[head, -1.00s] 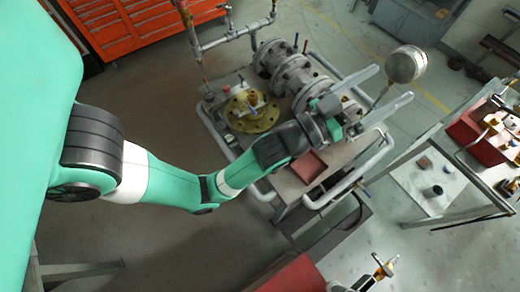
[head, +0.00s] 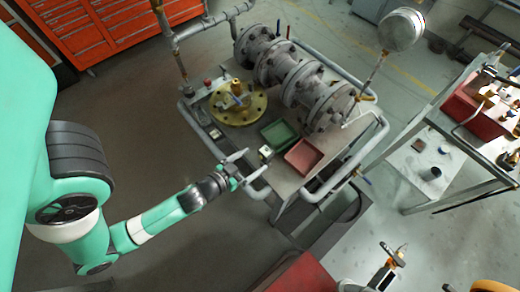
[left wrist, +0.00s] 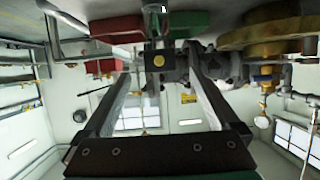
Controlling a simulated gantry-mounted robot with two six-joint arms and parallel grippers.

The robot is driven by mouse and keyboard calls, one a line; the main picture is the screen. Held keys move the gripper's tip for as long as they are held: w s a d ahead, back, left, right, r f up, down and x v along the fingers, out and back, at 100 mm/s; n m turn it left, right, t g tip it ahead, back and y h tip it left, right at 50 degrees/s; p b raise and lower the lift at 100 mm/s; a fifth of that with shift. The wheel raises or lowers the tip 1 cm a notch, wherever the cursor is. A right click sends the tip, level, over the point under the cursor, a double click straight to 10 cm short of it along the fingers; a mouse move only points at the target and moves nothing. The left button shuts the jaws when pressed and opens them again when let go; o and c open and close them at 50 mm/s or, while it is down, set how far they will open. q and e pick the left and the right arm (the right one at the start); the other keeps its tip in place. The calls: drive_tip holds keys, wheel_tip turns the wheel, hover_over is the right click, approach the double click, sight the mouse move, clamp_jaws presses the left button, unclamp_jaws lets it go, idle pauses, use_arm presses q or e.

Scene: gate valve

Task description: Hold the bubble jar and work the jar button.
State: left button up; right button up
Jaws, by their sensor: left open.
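A small pale block with a dark front (head: 265,152) stands at the near edge of the cart, by the green tray. I take it for the bubble jar. In the left wrist view a dark grey block (left wrist: 160,72) with a round yellow button (left wrist: 158,60) shows between the fingertips, and a clear glass part (left wrist: 155,22) shows above it in the picture. My left gripper (head: 246,166) is open, its fingers spread and pointing at the jar. The fingers (left wrist: 160,85) frame it in the wrist view; I cannot tell whether they touch it. My right gripper is not in view.
A green tray (head: 280,134) and a red tray (head: 304,157) lie just beyond the jar. A brass flange (head: 238,105) is to the left and a large grey valve body (head: 300,75) behind. The cart's pipe rail (head: 257,187) runs close to my gripper.

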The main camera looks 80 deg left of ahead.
sight(271, 149)
use_arm(q)
drive_tip(key=x, duration=1)
drive_tip(key=shift+w+a+b, duration=0.2)
drive_tip(key=shift+b, duration=0.1)
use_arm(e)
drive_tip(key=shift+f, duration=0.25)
use_arm(q)
clamp_jaws()
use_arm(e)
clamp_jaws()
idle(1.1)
